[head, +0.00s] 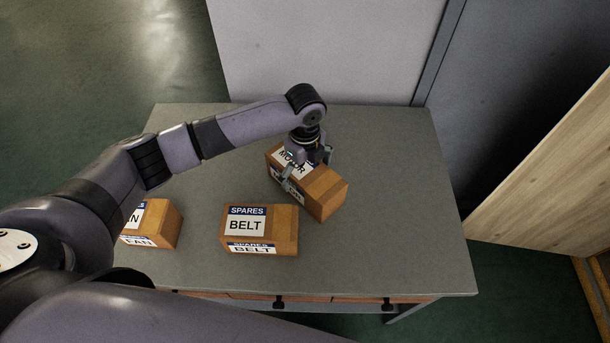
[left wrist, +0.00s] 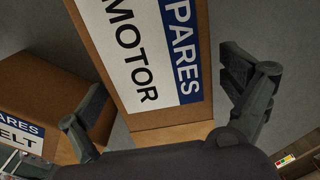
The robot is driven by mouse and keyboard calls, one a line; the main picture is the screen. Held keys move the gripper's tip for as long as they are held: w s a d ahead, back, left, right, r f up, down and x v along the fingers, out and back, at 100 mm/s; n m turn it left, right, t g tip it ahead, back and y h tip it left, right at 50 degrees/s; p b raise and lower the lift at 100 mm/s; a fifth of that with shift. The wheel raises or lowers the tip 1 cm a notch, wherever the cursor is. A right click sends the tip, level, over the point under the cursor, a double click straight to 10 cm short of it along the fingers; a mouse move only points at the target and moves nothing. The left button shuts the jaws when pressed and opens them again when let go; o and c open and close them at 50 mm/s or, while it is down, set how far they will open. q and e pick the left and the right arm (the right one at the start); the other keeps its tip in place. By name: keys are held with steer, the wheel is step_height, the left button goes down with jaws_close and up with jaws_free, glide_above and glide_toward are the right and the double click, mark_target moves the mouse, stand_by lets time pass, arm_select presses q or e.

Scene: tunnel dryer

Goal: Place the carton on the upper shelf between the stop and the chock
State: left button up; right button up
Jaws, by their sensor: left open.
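The carton labelled MOTOR (head: 322,190) lies turned at an angle on the grey table, and its label shows large in the left wrist view (left wrist: 140,50). My left gripper (head: 306,172) is over this carton, pointing down. In the left wrist view its open fingers (left wrist: 166,100) stand on either side of the carton; I cannot tell whether they touch it. A carton labelled BELT (head: 284,228) lies nearer, and a third carton (head: 160,222), its label partly hidden by my arm, lies at the left. The upper shelf, stop and chock are not in view. My right gripper is not in view.
The grey table (head: 400,240) is clear to the right of the cartons. A pale panel (head: 325,45) stands behind it. A wooden panel (head: 560,160) stands at the right, beside the table. Drawers with dark knobs (head: 388,304) show under the front edge.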

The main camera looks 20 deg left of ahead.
arm_select(q)
steer(key=shift+f, duration=1.35)
steer(key=shift+c, duration=0.4)
steer(key=c, duration=1.9)
steer(key=shift+w+r, duration=0.1)
steer(key=shift+r, duration=0.05)
steer(key=shift+c, duration=0.3)
steer(key=shift+r, duration=0.1)
